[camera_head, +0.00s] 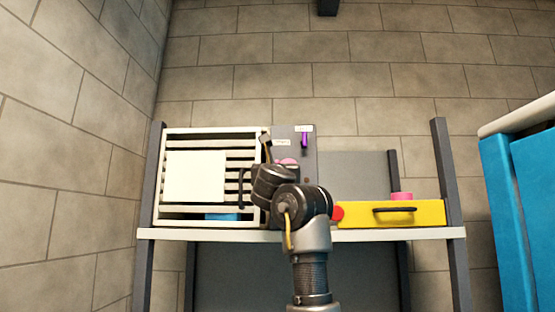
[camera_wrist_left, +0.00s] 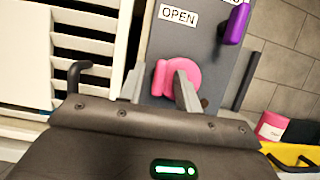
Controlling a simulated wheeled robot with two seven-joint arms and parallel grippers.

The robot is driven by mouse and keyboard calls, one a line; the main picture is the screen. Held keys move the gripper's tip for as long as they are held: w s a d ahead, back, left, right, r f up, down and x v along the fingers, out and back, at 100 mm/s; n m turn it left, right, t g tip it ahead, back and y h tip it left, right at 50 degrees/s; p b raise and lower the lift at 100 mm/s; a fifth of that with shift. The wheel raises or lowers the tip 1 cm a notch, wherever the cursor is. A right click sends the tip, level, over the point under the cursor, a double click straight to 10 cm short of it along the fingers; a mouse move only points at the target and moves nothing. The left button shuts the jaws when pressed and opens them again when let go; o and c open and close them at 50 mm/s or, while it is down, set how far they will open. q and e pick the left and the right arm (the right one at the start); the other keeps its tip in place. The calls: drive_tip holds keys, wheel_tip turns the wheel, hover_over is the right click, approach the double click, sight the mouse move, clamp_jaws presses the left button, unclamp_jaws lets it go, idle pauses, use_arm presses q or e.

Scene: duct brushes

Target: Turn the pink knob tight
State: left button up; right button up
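The pink knob (camera_wrist_left: 178,76) sits on a grey panel (camera_wrist_left: 205,55) below a white OPEN label (camera_wrist_left: 180,16). In the head view only the top of the pink knob (camera_head: 287,161) shows above my arm. My left gripper (camera_wrist_left: 161,82) is in front of the knob, its two fingers apart. The right finger overlaps the knob's right part, and the left finger is beside its left edge. I cannot tell whether either finger touches it. My right gripper is not in view.
A purple handle (camera_head: 304,139) is higher on the panel. Left of it stands a white slatted unit (camera_head: 212,132) with a dark handle (camera_wrist_left: 75,75). A yellow drawer (camera_head: 420,214) with a pink object (camera_head: 402,196) on top is at right. A blue cabinet (camera_head: 500,200) stands far right.

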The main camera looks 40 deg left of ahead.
use_arm(q)
drive_tip(key=shift+w, duration=0.15)
drive_tip(key=shift+a, duration=0.1)
clamp_jaws()
